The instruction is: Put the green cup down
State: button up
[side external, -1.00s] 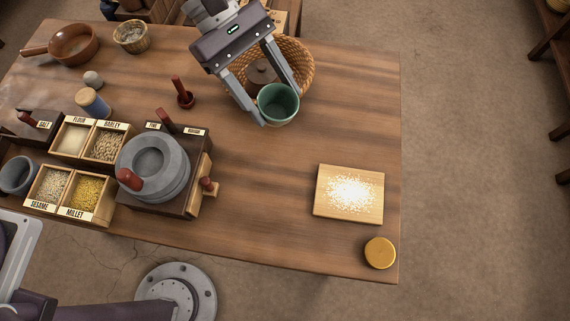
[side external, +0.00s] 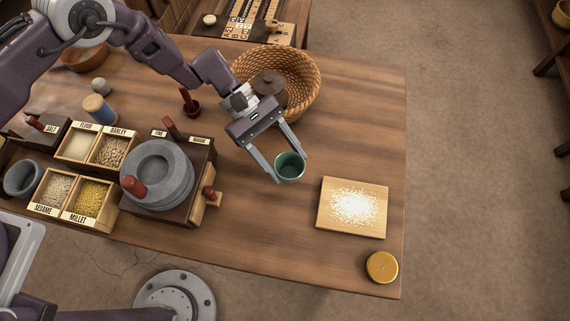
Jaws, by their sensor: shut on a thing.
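The green cup (side external: 290,167) is upright between the fingers of my gripper (side external: 290,167), near the middle right of the wooden table (side external: 270,225). My gripper is shut on the cup, one finger on each side of it. I cannot tell whether the cup's base touches the table or hangs a little above it.
A wooden board (side external: 325,222) with white grains lies to the lower right of the cup. A yellow round lid (side external: 382,267) is near the table's corner. A wicker basket (side external: 308,72) holding a brown lidded thing stands behind. The quern (side external: 158,180) and grain boxes (side external: 92,200) are left.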

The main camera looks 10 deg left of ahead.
jog(key=shift+f, duration=1.3)
jog(key=shift+f, duration=0.15)
jog(key=o, duration=1.6)
jog(key=shift+c, duration=0.2)
jog(key=v, duration=1.2)
jog(key=shift+r, duration=0.3)
